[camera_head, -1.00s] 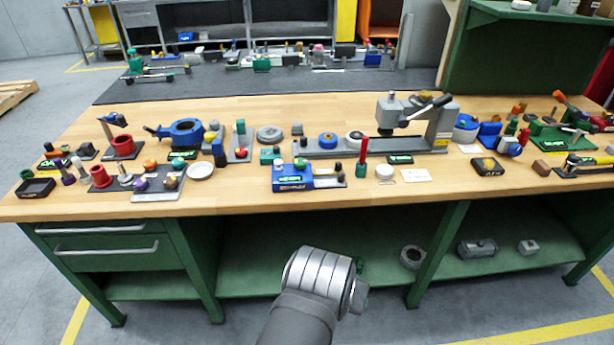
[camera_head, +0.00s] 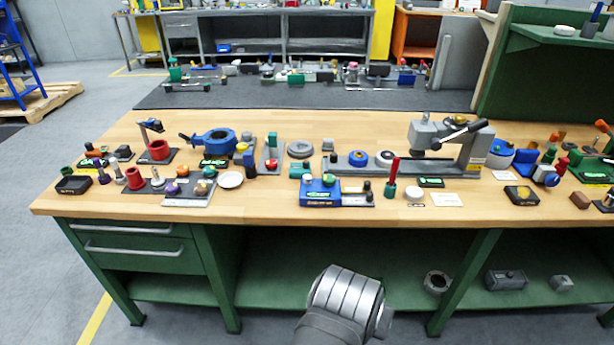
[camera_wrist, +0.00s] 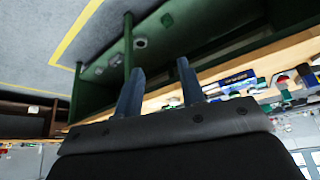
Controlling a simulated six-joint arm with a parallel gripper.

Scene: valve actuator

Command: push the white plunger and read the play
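My gripper (camera_wrist: 160,66) shows in the wrist view with its two fingers apart and nothing between them. It is below the bench's front edge, which runs across the wrist view. In the head view only part of my arm shows, low in front of the bench; the fingers are not visible there. A white round cap (camera_head: 414,193) sits on the bench top beside a white card. I cannot tell which white part is the plunger. No play reading is legible.
The wooden bench top (camera_head: 400,214) is crowded with fixtures, including a grey lever press (camera_head: 450,143) and a white dish (camera_head: 231,180). A green lower shelf (camera_head: 290,265) and drawers (camera_head: 143,250) are beneath. Clear floor lies in front.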

